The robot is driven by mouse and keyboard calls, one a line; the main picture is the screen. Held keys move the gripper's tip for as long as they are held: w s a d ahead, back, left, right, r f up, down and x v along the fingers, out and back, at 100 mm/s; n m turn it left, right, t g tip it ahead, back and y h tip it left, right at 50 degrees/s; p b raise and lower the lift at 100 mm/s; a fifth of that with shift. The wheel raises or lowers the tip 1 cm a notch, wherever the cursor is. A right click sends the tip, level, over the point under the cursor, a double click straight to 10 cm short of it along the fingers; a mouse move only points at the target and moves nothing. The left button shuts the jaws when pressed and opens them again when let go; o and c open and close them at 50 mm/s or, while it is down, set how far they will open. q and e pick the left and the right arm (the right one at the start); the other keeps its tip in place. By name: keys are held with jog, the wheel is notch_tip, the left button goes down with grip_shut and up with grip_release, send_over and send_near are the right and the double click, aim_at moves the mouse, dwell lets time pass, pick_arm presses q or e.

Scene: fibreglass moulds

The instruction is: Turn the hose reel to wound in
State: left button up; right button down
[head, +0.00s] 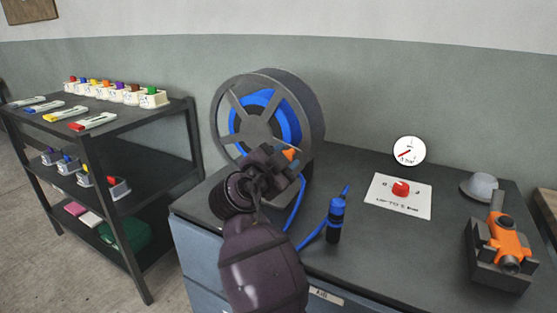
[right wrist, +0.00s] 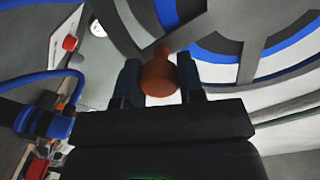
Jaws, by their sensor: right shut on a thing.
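The hose reel (head: 229,98) stands on the grey bench top, a dark grey spoked wheel with blue hose wound inside. It also shows large in the right wrist view (right wrist: 225,38). An orange crank knob (right wrist: 160,76) sits on the reel's rim side; in the head view only a bit of it (head: 289,154) shows past my gripper. My right gripper (right wrist: 160,82) is shut on the knob, with a finger on each side of it. Blue hose (head: 293,208) runs down from the reel to a blue and black nozzle (head: 336,218) standing on the bench. My left gripper is out of view.
The bench (head: 376,264) also holds a white card with a red knob (head: 400,190), a round gauge (head: 409,151) behind it, a grey dome (head: 480,186) and an orange and grey device (head: 508,240). A dark shelf rack (head: 150,120) with coloured items stands left.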

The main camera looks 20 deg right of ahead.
jog(key=shift+w+f+m+b, duration=0.15)
jog(key=shift+f+m+b, duration=0.35)
jog(key=shift+f, duration=0.25)
jog(key=shift+a+r, duration=0.1)
jog(key=shift+r, duration=0.05)
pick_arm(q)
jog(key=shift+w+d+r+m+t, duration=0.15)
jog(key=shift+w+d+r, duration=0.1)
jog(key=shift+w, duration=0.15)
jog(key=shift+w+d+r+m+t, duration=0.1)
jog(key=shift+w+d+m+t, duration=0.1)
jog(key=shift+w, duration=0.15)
pick_arm(e)
jog(key=c, duration=0.8)
grip_release()
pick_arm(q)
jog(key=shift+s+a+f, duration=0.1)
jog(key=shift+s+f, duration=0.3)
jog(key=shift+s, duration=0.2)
pick_arm(e)
jog(key=shift+o, duration=0.3)
